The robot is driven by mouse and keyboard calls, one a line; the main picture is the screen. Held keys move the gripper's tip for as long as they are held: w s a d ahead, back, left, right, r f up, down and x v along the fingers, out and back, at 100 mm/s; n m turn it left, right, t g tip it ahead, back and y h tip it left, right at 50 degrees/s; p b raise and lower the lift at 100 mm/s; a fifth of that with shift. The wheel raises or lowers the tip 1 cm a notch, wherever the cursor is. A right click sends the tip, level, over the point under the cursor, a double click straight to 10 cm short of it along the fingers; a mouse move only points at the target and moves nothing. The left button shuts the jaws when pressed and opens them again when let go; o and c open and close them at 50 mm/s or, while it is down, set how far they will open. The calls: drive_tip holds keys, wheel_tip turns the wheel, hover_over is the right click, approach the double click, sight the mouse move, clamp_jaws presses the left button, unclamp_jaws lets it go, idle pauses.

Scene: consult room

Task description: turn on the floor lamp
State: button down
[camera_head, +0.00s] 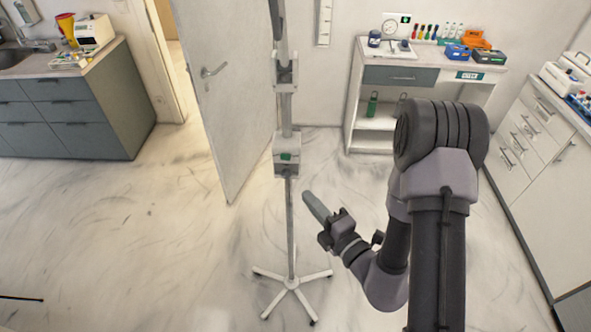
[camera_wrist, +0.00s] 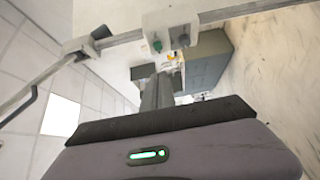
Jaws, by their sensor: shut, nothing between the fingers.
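The floor lamp (camera_head: 290,215) stands upright on a white wheeled star base in the middle of the head view. Its upper end is cut off, so I cannot tell whether it is lit. A light box with a green button (camera_head: 286,156) sits on its pole. In the wrist view the pole (camera_wrist: 243,10) crosses the top, and the box (camera_wrist: 170,20) and the green button (camera_wrist: 184,40) show ahead of the fingers. My gripper (camera_head: 306,197) is shut and empty, just right of the pole and lower in the picture than the box. Its fingers also show in the wrist view (camera_wrist: 157,92).
A door (camera_head: 225,100) stands open behind the lamp on the left. A grey drawer counter (camera_head: 75,110) is at far left. A white desk (camera_head: 420,75) with small items stands at the back, and a white cabinet (camera_head: 540,160) at right. The floor around the base is clear.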

drive_tip(key=w+a+f+b, duration=0.1)
drive_tip(key=w+a+b, duration=0.1)
drive_tip(key=b, duration=0.2)
approach(286, 158)
drive_tip(key=x, duration=0.2)
drive_tip(key=p+x, duration=0.1)
drive_tip(key=x, duration=0.2)
drive_tip(key=shift+s+a, duration=0.1)
drive_tip(key=shift+a, duration=0.2)
drive_tip(key=shift+w, duration=0.45)
drive_tip(key=shift+d, duration=0.1)
